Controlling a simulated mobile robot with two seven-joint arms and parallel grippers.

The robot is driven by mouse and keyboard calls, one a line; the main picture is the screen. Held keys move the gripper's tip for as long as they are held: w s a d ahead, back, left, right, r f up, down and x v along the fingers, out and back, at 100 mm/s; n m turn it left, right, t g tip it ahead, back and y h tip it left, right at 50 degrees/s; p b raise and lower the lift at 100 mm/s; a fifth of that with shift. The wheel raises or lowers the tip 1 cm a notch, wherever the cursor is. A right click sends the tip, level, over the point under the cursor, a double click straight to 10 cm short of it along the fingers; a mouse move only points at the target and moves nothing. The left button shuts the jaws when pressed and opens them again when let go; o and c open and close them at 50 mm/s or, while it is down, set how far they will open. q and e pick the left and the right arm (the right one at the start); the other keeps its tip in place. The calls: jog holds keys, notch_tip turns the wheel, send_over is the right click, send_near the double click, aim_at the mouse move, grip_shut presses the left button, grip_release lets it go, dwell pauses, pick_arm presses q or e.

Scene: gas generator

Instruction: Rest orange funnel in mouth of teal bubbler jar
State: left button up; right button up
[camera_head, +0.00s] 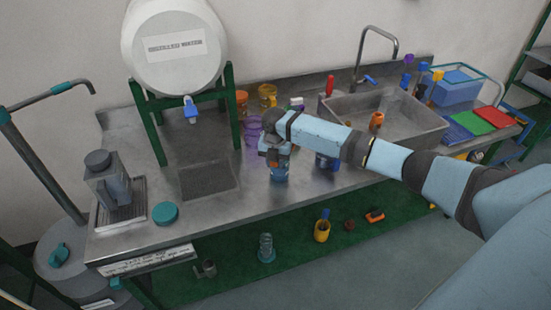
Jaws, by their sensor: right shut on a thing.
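My right gripper (275,158) reaches in from the right and points down over the middle of the steel counter. It is shut on a small orange piece that looks like the orange funnel (285,150), mostly hidden by the fingers and wrist. A blue-teal jar (280,173), which looks like the bubbler jar, stands upright on the counter directly under the gripper. Its mouth is hidden by the gripper, so I cannot tell whether the funnel touches it. My left gripper is not in view.
A purple clear container (252,133) stands close left of the gripper, and a dark blue item (327,161) stands to its right. A sink (385,115) is behind right. A white water tank (175,45) on a green stand is behind left. A teal disc (165,213) lies front left.

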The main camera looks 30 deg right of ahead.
jog(key=shift+f, duration=0.35)
jog(key=o, duration=1)
notch_tip(320, 180, up, 14)
jog(key=shift+s+a+b, duration=0.2)
jog(key=shift+b, duration=0.25)
jog(key=shift+f, duration=0.1)
